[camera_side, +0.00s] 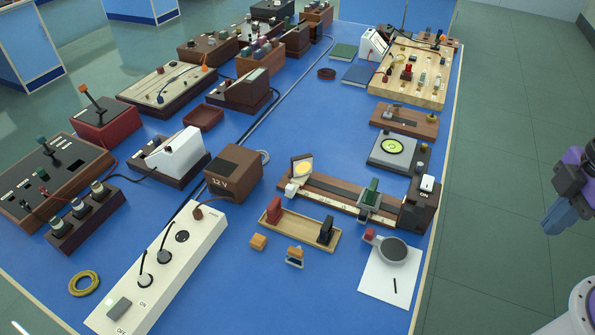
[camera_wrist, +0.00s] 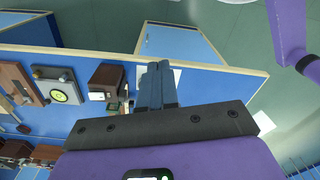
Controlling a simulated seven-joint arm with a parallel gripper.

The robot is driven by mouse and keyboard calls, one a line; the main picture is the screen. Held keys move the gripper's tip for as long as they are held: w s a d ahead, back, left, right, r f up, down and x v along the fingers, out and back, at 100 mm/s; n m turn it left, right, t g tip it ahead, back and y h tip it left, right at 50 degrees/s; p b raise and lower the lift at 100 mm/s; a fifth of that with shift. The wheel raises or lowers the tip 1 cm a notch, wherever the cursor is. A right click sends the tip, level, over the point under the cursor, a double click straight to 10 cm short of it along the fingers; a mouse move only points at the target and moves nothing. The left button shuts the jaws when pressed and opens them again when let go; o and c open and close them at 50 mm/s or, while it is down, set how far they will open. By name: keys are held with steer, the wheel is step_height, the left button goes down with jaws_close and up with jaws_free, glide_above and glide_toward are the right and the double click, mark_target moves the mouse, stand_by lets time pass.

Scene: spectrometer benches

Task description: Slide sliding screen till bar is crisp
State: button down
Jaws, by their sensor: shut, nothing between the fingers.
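An optical bench with a long brown rail (camera_side: 335,194) and pale scale lies at the front right of the blue table. A pale upright screen (camera_side: 302,166) with a yellowish round patch stands near its left end; whether the bar there is crisp is too small to tell. A green-topped holder (camera_side: 370,192) sits on the rail nearer the right end. A dark brown lamp box (camera_side: 420,203) marked ON stands at the right end; it also shows in the wrist view (camera_wrist: 105,80). My gripper (camera_side: 556,222) is shut and empty, off the table's right side, well away from the screen. Its fingers (camera_wrist: 157,82) hide part of the bench.
A tray with red and black blocks (camera_side: 298,231) lies in front of the rail. A magnifier (camera_side: 393,250) rests on white paper (camera_side: 375,283) at the front right. A grey unit with a green dial (camera_side: 393,152) stands behind. The floor beside the table (camera_side: 500,200) is clear.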

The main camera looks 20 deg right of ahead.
steer(key=c, duration=1.8)
jaws_free()
steer(key=o, duration=0.5)
steer(key=shift+a, duration=0.1)
steer(key=shift+c, duration=0.2)
steer(key=o, duration=0.3)
steer(key=shift+m+y, duration=0.4)
steer(key=shift+m, duration=0.1)
steer(key=w+a, duration=0.8)
steer(key=shift+w+a+r, duration=0.15)
steer(key=shift+r, duration=0.15)
steer(key=shift+o, duration=0.2)
steer(key=m+t+y, duration=0.2)
steer(key=m+t, duration=0.1)
glide_above(290, 186)
steer(key=s+d, duration=0.5)
step_height(290, 186, down, 6)
steer(key=x, duration=1.7)
jaws_close()
